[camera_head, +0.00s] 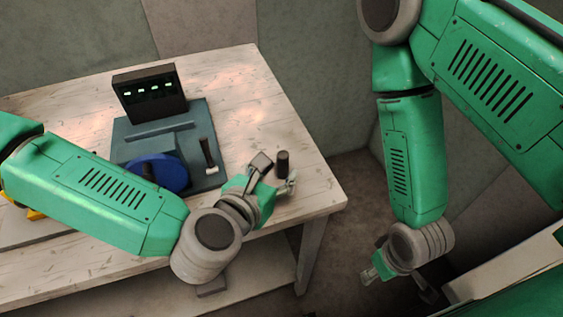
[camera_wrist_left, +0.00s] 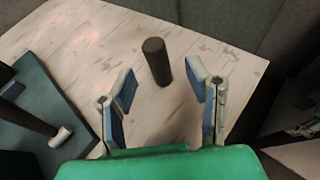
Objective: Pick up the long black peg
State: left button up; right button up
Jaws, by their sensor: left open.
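The long black peg (camera_head: 283,164) stands upright on the wooden table near its right edge. In the left wrist view the peg (camera_wrist_left: 157,61) stands just beyond the fingertips, between the lines of the two fingers and a little left of the middle. My left gripper (camera_head: 279,172) is open, with its fingers apart on either side of the space in front of the peg; it also shows in the left wrist view (camera_wrist_left: 163,82). The fingers do not touch the peg. My right gripper (camera_head: 400,282) hangs off the table at the lower right, its fingers apart and empty.
A dark teal machine base (camera_head: 205,120) stands on the table (camera_head: 240,80), with a black display box (camera_head: 149,91), a blue disc (camera_head: 160,172) and a dark lever (camera_head: 207,153). Bare tabletop lies behind and to the right of the peg.

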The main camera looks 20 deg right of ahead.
aim_at(280, 167)
pick_arm(q)
jog(key=x, duration=0.4)
jog(key=shift+w+d+f, duration=0.1)
jog(key=shift+f, duration=0.2)
jog(key=shift+a, duration=0.2)
grip_shut()
jog(key=shift+r, duration=0.1)
